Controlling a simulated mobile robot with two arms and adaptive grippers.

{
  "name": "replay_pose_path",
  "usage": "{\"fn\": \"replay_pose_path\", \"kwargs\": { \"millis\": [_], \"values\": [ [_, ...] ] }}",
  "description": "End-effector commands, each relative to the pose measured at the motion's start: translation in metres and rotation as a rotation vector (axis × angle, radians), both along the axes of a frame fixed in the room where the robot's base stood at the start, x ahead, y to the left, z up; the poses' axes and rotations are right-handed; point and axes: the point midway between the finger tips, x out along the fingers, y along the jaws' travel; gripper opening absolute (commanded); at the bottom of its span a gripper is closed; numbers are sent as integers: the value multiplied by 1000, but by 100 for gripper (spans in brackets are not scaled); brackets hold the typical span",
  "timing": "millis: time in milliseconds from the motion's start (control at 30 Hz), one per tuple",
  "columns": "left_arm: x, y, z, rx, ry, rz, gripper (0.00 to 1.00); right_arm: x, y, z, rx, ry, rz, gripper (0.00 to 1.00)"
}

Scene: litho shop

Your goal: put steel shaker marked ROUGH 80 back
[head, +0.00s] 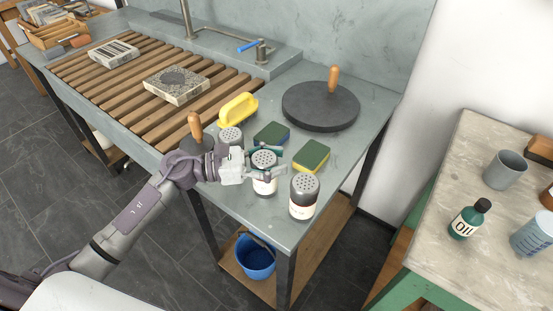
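My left gripper (276,163) is over the front part of the sink counter, with one finger on the far side and one on the near side of a steel shaker (264,187) with a perforated top and a white label. I cannot tell whether the fingers press on it, or whether its base touches the counter. A second shaker (304,197) stands upright to the right, nearer the counter's front edge. A third shaker (231,136) stands behind and left, partly hidden by the gripper. The label words are too small to read. My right gripper is not in view.
A slatted rack (130,85) holds stones. A blue bucket (255,258) is below. A side table (440,230) holds bottles and cups.

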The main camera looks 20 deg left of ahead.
Motion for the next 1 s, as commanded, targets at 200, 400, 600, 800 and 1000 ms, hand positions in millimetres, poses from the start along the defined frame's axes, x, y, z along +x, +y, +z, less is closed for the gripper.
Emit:
{"fn": "replay_pose_path", "kwargs": {
  "millis": [200, 400, 600, 800, 1000],
  "values": [
    [0, 0, 0, 0, 0, 0, 74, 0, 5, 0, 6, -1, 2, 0],
    [0, 0, 2, 0, 0, 0, 74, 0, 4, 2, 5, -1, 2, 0],
    [-8, 17, 0, 4, 2, 3, 74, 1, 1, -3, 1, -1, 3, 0],
    [-27, 57, -1, 4, 3, 1, 74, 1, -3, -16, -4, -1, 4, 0],
    [-43, 91, 1, 2, 2, 1, 74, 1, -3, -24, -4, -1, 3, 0]
  ]
}}
